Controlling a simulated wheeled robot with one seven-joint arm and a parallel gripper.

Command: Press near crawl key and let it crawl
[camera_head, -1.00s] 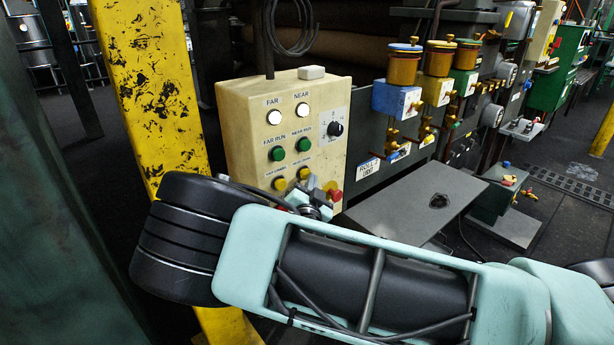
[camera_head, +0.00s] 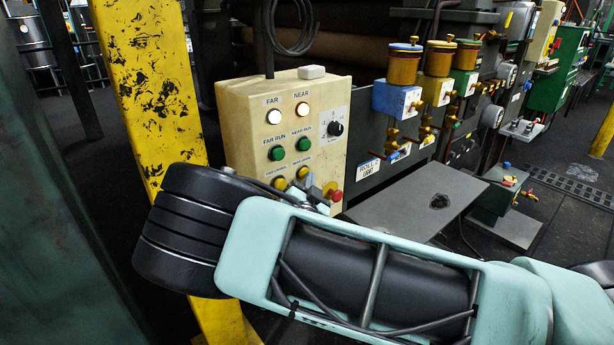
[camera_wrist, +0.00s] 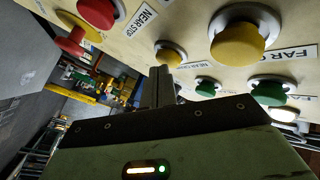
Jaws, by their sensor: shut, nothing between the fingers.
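The cream control box (camera_head: 235,125) carries labelled keys in the head view. The near crawl key, a yellow button (camera_head: 303,172), sits in the right column under the green near run key (camera_head: 304,144). In the wrist view the near crawl key (camera_wrist: 169,53) stands just beyond my fingertips. My gripper (camera_wrist: 158,72) is shut and empty, its tips close to the lower edge of that key. I cannot tell whether they touch it. In the head view my gripper (camera_head: 312,190) is in front of the box's lower part, partly hidden by my arm.
The yellow far crawl key (camera_wrist: 237,40) is close by on the right in the wrist view. A red button (camera_wrist: 72,42) stands out at the left, near the near stop label (camera_wrist: 140,18). A yellow post (camera_head: 155,80) stands left of the box; a grey plate (camera_head: 410,200) lies to its right.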

